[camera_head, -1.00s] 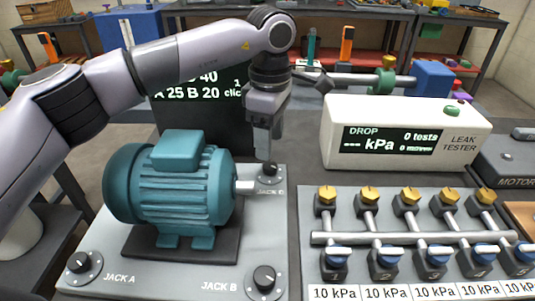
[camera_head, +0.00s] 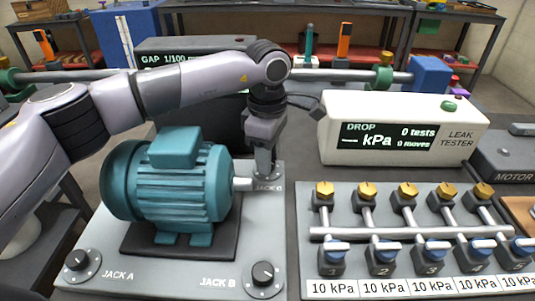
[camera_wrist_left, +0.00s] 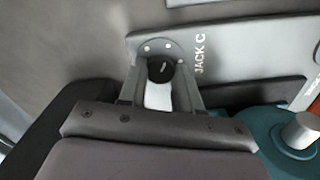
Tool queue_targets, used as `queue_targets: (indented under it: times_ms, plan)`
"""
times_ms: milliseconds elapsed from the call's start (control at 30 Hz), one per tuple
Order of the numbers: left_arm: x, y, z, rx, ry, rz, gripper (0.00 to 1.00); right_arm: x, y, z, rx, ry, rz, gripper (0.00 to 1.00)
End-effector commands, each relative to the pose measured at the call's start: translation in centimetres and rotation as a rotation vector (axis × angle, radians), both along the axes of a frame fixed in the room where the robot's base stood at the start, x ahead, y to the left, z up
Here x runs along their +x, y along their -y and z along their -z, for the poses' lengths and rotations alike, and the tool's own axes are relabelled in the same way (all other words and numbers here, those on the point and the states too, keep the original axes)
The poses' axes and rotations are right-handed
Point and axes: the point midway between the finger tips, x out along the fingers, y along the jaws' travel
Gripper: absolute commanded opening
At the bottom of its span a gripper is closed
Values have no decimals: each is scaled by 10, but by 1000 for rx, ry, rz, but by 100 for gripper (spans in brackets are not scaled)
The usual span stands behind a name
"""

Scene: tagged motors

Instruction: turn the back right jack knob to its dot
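The back right jack knob is the black knob at JACK C (camera_wrist_left: 160,69), on a round grey dial with several pale dots, in the left wrist view. A short light mark shows on the knob top. My left gripper (camera_wrist_left: 160,78) points down over it, with one finger on each side of the knob. The fingers look open, with a narrow gap to the knob. In the head view my left gripper (camera_head: 266,170) hides most of this knob, beside the motor's shaft. My right gripper is not in view.
The teal motor (camera_head: 172,190) sits close left of the gripper on the grey plate. Jack knobs A (camera_head: 77,260) and B (camera_head: 263,273) are at the plate's front. A leak tester (camera_head: 400,130) and a valve manifold (camera_head: 410,232) stand to the right.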

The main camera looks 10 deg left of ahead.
Motion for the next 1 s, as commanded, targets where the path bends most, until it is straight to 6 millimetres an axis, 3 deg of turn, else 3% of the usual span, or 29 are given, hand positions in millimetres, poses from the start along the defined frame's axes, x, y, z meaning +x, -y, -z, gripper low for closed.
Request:
queue_targets:
  times_ms: [367, 1000]
  plan:
    - [0, 0, 0, 0, -2, -100, 3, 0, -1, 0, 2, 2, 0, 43]
    - [0, 0, -1, 1, 0, -665, 3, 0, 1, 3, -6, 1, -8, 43]
